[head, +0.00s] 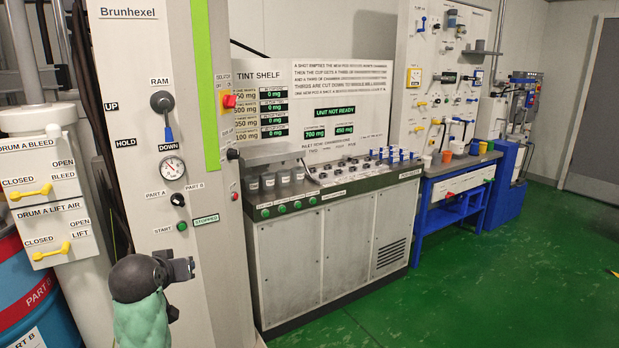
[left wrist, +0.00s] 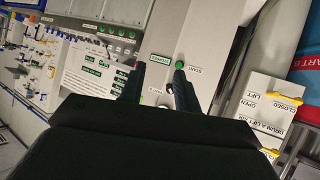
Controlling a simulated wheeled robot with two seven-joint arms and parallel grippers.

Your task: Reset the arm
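My left arm (head: 142,312) rises from the bottom of the head view, in front of the white Brunhexel panel (head: 135,215). Its gripper (head: 190,268) is below the green START button (head: 181,226) and apart from the panel controls. In the left wrist view the two dark fingers of the left gripper (left wrist: 159,72) are spread with a gap between them and nothing held. The START button (left wrist: 180,64) shows just beyond one fingertip there, and the green STOPPED label (left wrist: 160,59) shows between the fingers. My right gripper is not in view.
The ram lever (head: 164,116) points down toward DOWN, above a gauge (head: 172,168) and a black selector knob (head: 177,199). Yellow-handled drum valves (head: 52,255) stand at left. A tint cabinet (head: 330,240) and blue bench (head: 450,205) stand right. Green floor (head: 480,290) is clear.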

